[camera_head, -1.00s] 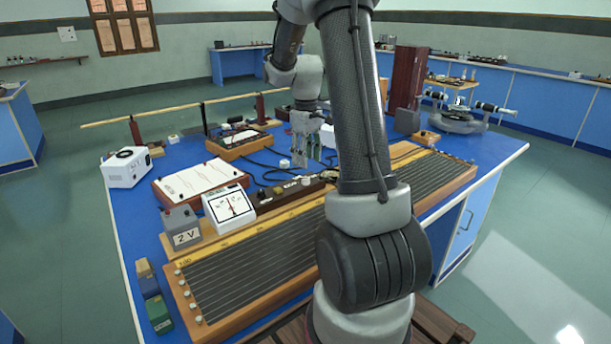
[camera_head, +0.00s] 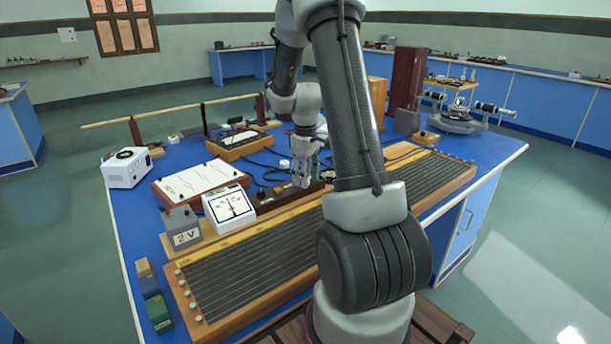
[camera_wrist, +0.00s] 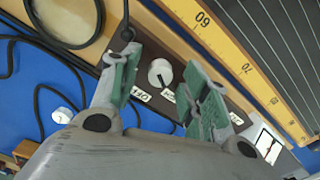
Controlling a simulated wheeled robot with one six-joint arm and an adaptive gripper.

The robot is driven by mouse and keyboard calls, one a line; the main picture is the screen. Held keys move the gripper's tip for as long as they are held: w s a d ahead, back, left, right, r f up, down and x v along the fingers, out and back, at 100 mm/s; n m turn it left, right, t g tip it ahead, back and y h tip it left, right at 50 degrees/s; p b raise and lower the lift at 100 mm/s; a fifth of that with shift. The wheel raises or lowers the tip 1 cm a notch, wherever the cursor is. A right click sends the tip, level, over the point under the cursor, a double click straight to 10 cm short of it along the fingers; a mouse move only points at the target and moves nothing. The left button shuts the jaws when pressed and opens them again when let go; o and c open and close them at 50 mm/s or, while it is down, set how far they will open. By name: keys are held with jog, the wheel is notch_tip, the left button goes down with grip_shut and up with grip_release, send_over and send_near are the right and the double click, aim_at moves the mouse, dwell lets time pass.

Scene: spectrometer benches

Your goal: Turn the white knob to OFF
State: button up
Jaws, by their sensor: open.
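The white knob (camera_wrist: 160,73) shows in the wrist view on a dark brown panel (camera_wrist: 239,99), with small pale labels beside it. In the head view my gripper (camera_head: 303,178) points down over the dark brown box (camera_head: 268,201) in the middle of the bench, and the knob is hidden there.
A long wooden board with wires (camera_head: 250,262) lies in front of the box. A white meter (camera_head: 229,207) and a grey 2 V block (camera_head: 183,229) stand to the left. Black cables (camera_wrist: 42,50) lie on the blue bench.

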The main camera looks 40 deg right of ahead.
grip_shut()
jog(key=shift+m, duration=0.3)
jog(key=m, duration=1.1)
jog(key=shift+m, duration=0.3)
dwell(0.5)
grip_release()
